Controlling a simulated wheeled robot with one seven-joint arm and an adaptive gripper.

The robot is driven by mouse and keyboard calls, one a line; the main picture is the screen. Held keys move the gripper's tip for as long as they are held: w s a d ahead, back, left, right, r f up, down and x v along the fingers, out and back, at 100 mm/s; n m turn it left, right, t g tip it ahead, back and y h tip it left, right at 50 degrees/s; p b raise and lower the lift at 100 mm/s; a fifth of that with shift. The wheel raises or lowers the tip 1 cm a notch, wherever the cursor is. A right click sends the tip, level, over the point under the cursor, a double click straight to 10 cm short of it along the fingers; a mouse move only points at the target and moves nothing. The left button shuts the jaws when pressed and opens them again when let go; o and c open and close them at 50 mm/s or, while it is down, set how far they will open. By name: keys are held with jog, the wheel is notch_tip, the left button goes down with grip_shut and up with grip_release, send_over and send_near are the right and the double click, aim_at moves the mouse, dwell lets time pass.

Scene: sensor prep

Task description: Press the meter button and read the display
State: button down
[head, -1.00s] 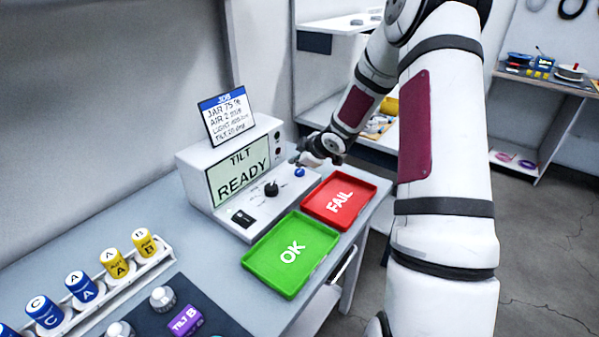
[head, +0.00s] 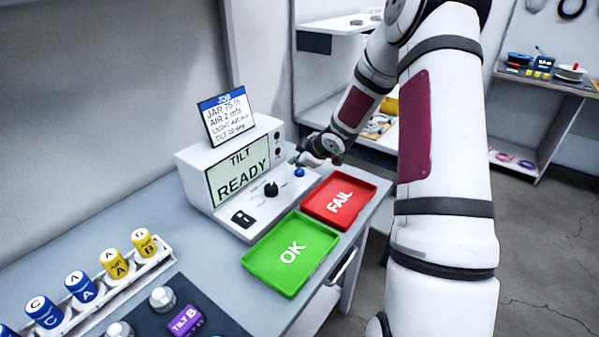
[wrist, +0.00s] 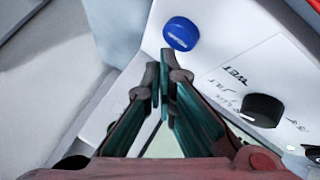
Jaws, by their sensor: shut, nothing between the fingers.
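The meter (head: 190,167) is a white box on the bench. Its display (head: 238,174) reads "TILT READY". The blue round button (head: 299,172) is on its sloped front panel at the right end, and it also shows in the wrist view (wrist: 181,34). A black knob (head: 271,189) sits left of it on the panel and shows in the wrist view (wrist: 262,110). My gripper (wrist: 160,70) is shut and empty, its tips just short of the blue button in the wrist view. In the head view my gripper (head: 303,160) is just above the button; contact cannot be told.
A green OK tray (head: 268,281) and a red FAIL tray (head: 352,221) lie in front of the meter. A job card (head: 226,117) stands on top. A rack of labelled jars (head: 165,262) and a purple TILT B block (head: 186,320) are at lower left.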

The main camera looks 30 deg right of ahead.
aim_at(298, 172)
jog(key=shift+f, duration=0.4)
jog(key=shift+f+b, duration=0.4)
jog(key=shift+f, duration=0.1)
dwell(0.6)
jog(key=shift+r, duration=0.2)
jog(key=shift+r+p, duration=0.75)
jog(key=shift+p, duration=0.2)
notch_tip(298, 172, up, 5)
jog(key=p, duration=0.4)
jog(key=shift+s+f+p, duration=0.1)
jog(key=shift+p, duration=0.3)
dwell(0.5)
